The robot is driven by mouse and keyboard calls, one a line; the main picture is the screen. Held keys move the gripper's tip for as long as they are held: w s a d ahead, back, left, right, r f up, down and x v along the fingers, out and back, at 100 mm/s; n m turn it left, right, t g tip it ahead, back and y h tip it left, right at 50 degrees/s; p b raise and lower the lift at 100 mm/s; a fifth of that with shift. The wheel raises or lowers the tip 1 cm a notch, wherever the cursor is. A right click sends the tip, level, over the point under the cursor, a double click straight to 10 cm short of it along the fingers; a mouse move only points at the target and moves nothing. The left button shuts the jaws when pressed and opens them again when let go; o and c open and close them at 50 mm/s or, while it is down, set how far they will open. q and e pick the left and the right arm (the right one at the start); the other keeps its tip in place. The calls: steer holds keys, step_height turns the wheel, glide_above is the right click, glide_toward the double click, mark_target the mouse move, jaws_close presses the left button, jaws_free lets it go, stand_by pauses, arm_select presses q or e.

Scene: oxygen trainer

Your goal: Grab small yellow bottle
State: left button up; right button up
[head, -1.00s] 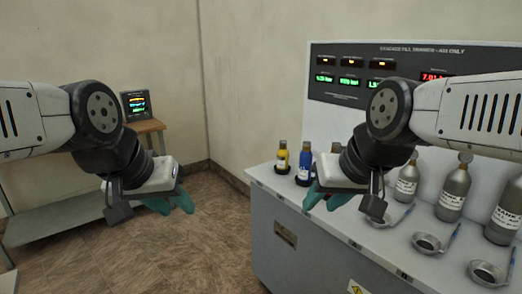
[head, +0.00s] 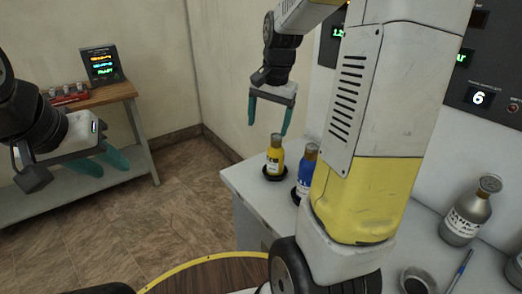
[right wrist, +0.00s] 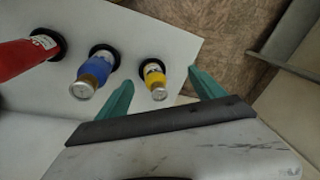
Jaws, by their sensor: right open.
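The small yellow bottle (head: 274,158) stands upright in a dark round holder at the counter's far left corner. My right gripper (head: 269,122) hangs above it, open and empty, with its teal fingers pointing down. In the right wrist view the yellow bottle (right wrist: 154,76) shows between the two fingertips (right wrist: 160,88), with its grey cap towards the camera. My left gripper (head: 104,163) is at the left of the head view, over the floor, its fingers apart and empty.
A blue bottle (head: 307,166) stands right beside the yellow one. A red bottle (right wrist: 22,52) is further along in the right wrist view. A grey bottle (head: 466,212) is on the counter at right. A side table (head: 118,94) with a small display stands at the back left.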

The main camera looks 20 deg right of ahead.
mark_target(274, 135)
steer(key=w+d+f+m, duration=0.1)
steer(key=w+f, duration=0.1)
steer(key=w+d+f+m+g, duration=0.1)
steer(key=w+d+f, duration=0.1)
steer(key=f, duration=0.1)
steer(key=w+d+f+m, duration=0.1)
steer(key=w+f, duration=0.1)
steer(key=shift+w+d+f+g+h, duration=0.1)
steer(key=shift+d+f+g+h, duration=0.05)
steer(key=shift+f+g+h, duration=0.25)
steer(key=f, duration=0.8)
steer(key=shift+d, duration=0.35)
steer(key=shift+r, duration=0.1)
jaws_close()
